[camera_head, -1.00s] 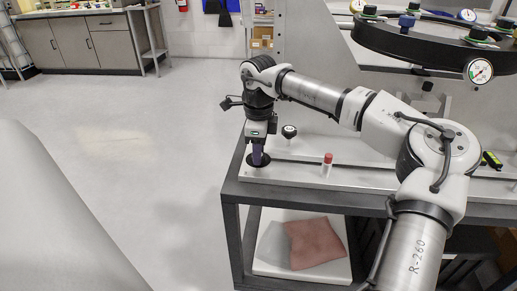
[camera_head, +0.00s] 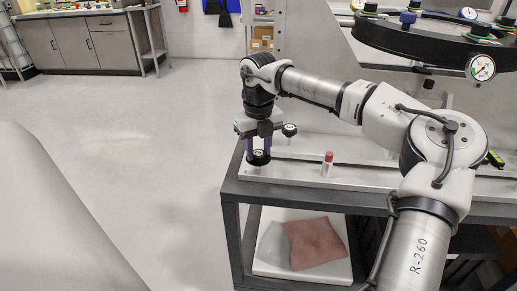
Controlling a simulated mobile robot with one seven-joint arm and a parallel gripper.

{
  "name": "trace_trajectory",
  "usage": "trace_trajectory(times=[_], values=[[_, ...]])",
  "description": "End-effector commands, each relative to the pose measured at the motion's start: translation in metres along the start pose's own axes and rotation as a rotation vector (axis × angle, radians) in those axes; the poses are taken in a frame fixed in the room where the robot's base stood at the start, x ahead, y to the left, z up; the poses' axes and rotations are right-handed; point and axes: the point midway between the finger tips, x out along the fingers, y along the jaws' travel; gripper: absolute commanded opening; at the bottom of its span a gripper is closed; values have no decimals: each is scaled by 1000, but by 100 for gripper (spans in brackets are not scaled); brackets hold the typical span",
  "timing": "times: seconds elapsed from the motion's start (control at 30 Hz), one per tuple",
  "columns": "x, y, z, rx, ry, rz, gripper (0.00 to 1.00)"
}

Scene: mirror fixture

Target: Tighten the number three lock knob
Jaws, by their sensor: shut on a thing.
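A black lock knob (camera_head: 260,157) with a pale mark on its top stands near the left end of the light plate on the bench.
A red-capped tube (camera_head: 327,163) stands on the light plate (camera_head: 375,178) to the right. A black ring (camera_head: 420,42) with several knobs and a gauge (camera_head: 481,68) overhangs the upper right. A pink cloth (camera_head: 318,245) lies on the lower shelf. The floor at left is clear.

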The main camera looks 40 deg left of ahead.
Motion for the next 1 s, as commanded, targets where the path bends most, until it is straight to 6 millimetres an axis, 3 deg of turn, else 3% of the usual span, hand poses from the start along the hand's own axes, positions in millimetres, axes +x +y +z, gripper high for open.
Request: trace_trajectory(times=[1.0], values=[[0, 0, 0, 955, 0, -2, 13]])
